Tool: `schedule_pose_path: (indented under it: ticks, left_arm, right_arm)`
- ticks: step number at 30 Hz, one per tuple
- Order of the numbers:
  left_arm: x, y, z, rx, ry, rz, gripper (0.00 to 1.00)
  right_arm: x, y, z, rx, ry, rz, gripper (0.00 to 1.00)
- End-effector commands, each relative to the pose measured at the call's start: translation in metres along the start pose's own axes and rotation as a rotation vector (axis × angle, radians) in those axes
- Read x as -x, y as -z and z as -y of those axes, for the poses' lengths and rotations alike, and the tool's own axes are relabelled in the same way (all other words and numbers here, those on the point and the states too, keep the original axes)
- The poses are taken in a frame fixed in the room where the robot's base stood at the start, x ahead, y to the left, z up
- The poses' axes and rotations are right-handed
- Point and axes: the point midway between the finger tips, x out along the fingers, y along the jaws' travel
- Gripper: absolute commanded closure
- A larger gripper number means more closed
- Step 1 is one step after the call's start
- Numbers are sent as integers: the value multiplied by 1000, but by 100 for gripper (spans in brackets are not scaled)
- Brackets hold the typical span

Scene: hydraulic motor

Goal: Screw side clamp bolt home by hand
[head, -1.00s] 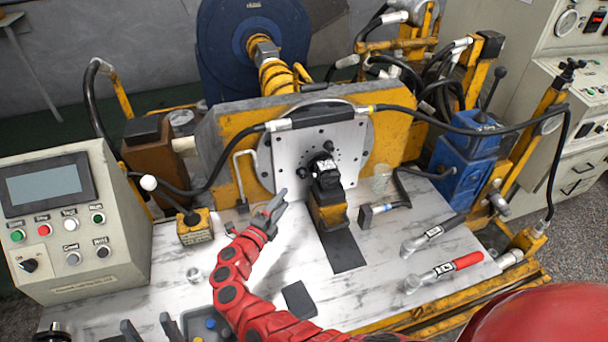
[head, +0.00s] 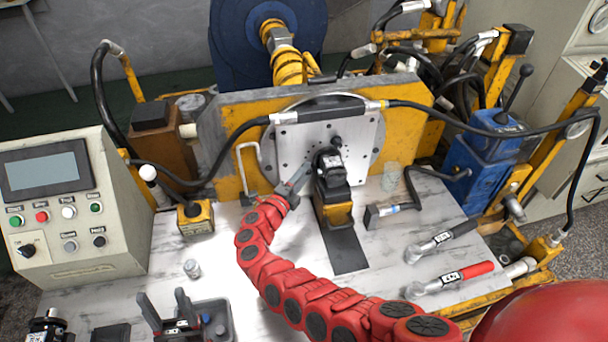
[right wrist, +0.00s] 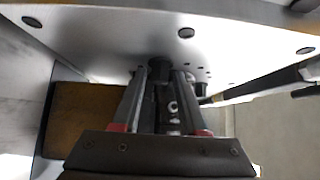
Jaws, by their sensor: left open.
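The black motor (head: 330,168) sits on a yellow block (head: 335,210) in front of the grey face plate (head: 298,148). A dark bolt (head: 337,141) shows on the plate above the motor. My right gripper (head: 296,180) is beside the motor's left side, close to the plate. In the right wrist view its two fingers (right wrist: 160,88) lie either side of a dark bolt head (right wrist: 159,68) at the plate; I cannot tell whether they touch it. My left gripper (head: 166,312) is open and empty at the lower left, fingers up.
A grey bin (head: 225,318) with small coloured parts is beside my left gripper. A control box (head: 60,210) stands at left. Two wrenches with black (head: 455,232) and red handles (head: 468,271) lie at right. A black hose (head: 480,127) arches over the bench.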

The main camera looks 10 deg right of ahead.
Motion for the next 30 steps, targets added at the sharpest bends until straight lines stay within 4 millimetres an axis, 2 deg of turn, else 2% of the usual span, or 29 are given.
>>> schedule_pose_path:
  ticks: [1,6,7,20,30]
  left_arm:
    - [0,0,0,0,0,0,43]
    - [0,0,0,0,0,0,43]
    - [0,0,0,0,0,0,43]
    - [0,0,0,0,0,0,43]
    - [-2,0,0,0,0,0,43]
  right_arm:
    - [0,0,0,0,0,0,68]
    - [0,0,0,0,0,0,99]
    - [0,0,0,0,0,0,100]
    - [0,1,0,-33,-31,-4,100]
    - [-1,2,4,-188,-188,-4,100]
